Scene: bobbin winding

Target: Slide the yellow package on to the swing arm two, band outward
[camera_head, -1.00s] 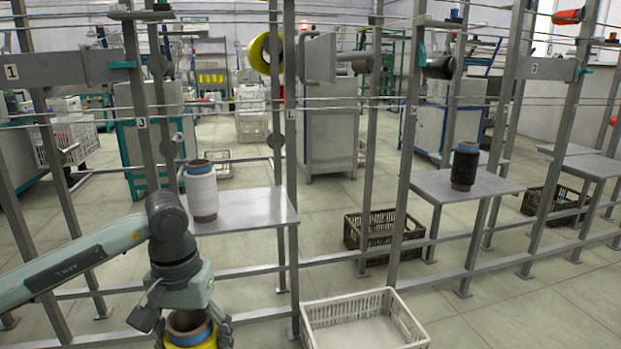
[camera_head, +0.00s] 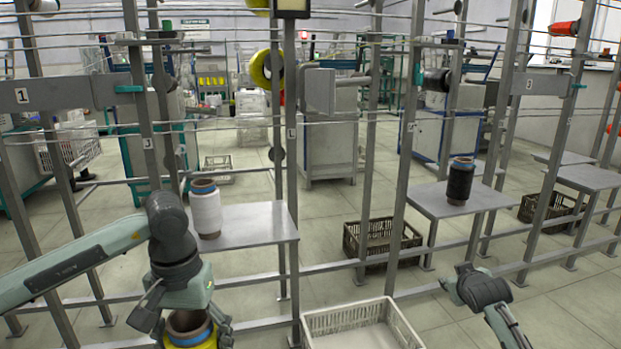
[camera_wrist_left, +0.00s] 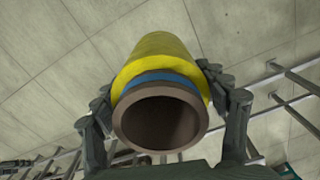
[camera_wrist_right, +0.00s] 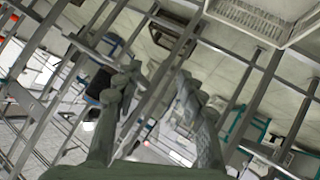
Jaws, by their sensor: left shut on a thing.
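The yellow package (camera_wrist_left: 160,58) is a yellow winding on a brown tube, with a blue band (camera_wrist_left: 160,78) near the tube end facing the left wrist camera. My left gripper (camera_head: 191,328) is shut around it at the bottom of the head view, fingers on both sides. In the head view only its tube end, blue band and some yellow show. My right gripper (camera_wrist_right: 158,78) is open and empty, at lower right in the head view (camera_head: 463,272).
A white package (camera_head: 206,210) and a black package (camera_head: 461,182) stand on small tables behind the posts. A yellow spool (camera_head: 264,70) hangs on the frame. A white crate (camera_head: 318,322) sits on the floor in front. Posts, rails and stretched threads cross the space.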

